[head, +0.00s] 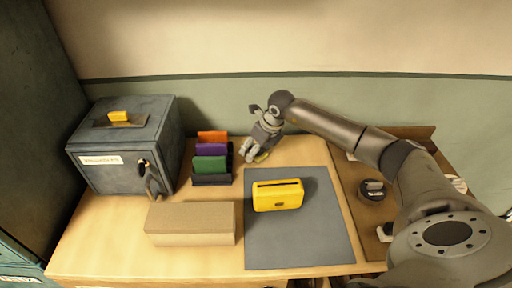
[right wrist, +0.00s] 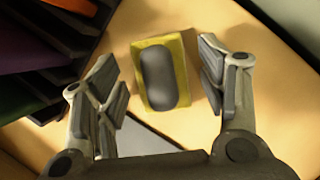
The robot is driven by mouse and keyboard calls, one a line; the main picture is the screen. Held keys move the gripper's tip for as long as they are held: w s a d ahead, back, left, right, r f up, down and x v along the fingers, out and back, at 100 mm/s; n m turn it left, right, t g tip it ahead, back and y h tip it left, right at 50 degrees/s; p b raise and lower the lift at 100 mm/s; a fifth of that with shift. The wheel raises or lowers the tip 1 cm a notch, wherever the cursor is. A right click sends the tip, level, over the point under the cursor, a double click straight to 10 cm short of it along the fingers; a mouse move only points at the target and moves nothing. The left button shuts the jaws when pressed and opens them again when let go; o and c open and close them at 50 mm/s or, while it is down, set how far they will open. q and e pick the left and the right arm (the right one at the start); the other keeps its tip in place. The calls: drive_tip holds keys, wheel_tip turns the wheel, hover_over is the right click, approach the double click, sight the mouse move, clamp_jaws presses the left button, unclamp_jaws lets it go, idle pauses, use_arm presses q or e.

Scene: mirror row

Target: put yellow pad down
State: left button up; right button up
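The yellow pad (right wrist: 183,42) has a dark grey oval face and lies on the wooden table beside the card rack, seen in the right wrist view. In the head view only a bit of it (head: 262,157) shows below my right gripper (head: 254,153). My right gripper, also in the right wrist view (right wrist: 163,85), is open, with its fingers on either side of the pad and a gap to each. My left gripper is not in view.
A rack (head: 212,180) with orange, purple and green pieces stands just left of the gripper. A yellow slotted box (head: 278,196) stands on the grey mat (head: 300,240). A tan block (head: 190,223) and a grey metal box (head: 128,150) are left. A wooden tray lies right.

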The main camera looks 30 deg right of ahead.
drive_tip(key=shift+r, duration=0.1)
drive_tip(key=b+v, duration=0.2)
drive_tip(key=v, duration=1)
drive_tip(key=shift+b, duration=0.35)
